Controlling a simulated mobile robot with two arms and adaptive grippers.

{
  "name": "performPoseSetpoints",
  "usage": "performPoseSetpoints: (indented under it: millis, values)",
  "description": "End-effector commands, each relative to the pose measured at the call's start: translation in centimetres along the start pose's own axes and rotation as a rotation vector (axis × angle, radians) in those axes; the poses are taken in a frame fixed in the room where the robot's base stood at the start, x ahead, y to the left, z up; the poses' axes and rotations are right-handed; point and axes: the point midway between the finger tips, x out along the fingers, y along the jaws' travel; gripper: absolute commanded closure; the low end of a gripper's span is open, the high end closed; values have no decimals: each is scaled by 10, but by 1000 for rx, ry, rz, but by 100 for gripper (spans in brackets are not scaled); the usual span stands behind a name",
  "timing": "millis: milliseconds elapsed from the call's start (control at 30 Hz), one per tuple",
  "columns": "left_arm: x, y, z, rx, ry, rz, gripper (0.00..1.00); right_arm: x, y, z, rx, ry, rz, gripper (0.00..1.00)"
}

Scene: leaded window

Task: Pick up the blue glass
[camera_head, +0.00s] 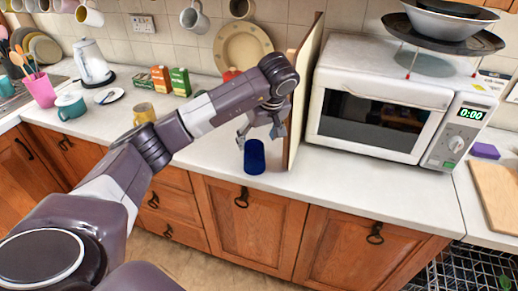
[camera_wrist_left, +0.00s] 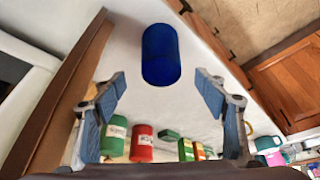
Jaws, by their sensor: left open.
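The blue glass (camera_head: 254,157) stands upright on the white counter near its front edge, just left of a wooden board. My left gripper (camera_head: 262,133) is open and empty, just above and behind the glass in the head view. In the left wrist view the blue glass (camera_wrist_left: 161,54) appears ahead of the two blue-padded fingertips of my left gripper (camera_wrist_left: 162,92), roughly centred between them. The glass looks apart from the fingers. My right gripper is not in view.
The upright wooden board (camera_head: 303,90) stands close to the right of the gripper, with a microwave (camera_head: 382,105) beyond it. A yellow mug (camera_head: 144,113) and several cartons (camera_head: 180,82) stand to the left. The counter left of the glass is mostly clear.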

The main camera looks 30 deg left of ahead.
Motion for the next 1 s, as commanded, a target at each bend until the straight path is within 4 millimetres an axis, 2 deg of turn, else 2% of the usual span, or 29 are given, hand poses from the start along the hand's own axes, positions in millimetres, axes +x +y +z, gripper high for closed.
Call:
performPoseSetpoints:
  millis: [167,433,633,900,1000]
  values:
    - [15,-2,-1,4,4,-7,34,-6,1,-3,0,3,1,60]
    - [45,1,2,4,0,-7,34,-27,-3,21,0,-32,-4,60]
    - [72,2,3,2,2,-4,34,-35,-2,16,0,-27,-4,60]
    - [77,3,3,2,4,-2,34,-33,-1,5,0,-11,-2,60]
    - [77,3,3,2,4,-2,44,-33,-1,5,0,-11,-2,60]
